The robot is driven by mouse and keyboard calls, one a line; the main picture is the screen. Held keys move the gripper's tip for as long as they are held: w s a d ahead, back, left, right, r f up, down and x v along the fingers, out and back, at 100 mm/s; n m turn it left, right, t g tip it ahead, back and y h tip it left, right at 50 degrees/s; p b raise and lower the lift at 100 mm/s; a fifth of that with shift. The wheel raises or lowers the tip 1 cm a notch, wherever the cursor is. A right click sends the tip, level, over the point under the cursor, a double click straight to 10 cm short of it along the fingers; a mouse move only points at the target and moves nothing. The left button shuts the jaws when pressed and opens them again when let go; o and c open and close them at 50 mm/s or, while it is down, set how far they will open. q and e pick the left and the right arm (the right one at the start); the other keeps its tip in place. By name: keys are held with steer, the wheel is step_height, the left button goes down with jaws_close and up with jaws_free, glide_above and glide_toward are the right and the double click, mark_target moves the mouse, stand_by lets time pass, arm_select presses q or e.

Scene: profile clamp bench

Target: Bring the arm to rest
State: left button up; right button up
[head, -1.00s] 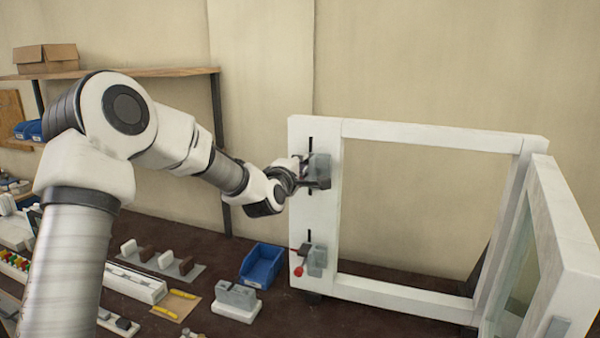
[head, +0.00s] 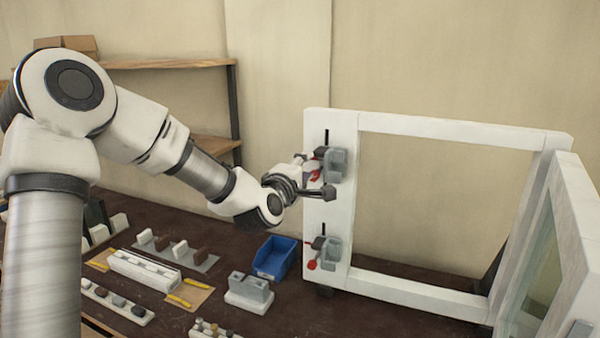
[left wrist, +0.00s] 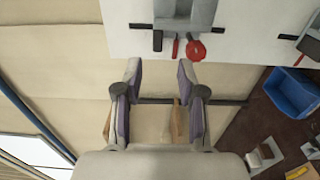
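My left gripper (head: 313,176) is in front of the upper clamp (head: 335,163) on the left post of the white frame (head: 343,190). In the left wrist view the gripper's two fingers (left wrist: 160,70) are spread apart with nothing between them. The upper clamp, with its red handle, also shows there beyond the fingertips (left wrist: 190,45), apart from them. In the head view the gripper partly hides this clamp. A lower clamp (head: 326,252) with a red knob sits below on the same post. My right gripper is not in view.
A blue bin (head: 275,258), a grey double block on a white base (head: 249,292) and several small parts in white holders (head: 145,268) stand on the dark bench. A hinged glazed panel (head: 572,240) stands open at the right. A wooden shelf (head: 165,63) is behind my arm.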

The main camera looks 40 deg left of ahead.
arm_select(q)
steer(key=v, duration=0.4)
steer(key=shift+w, duration=0.15)
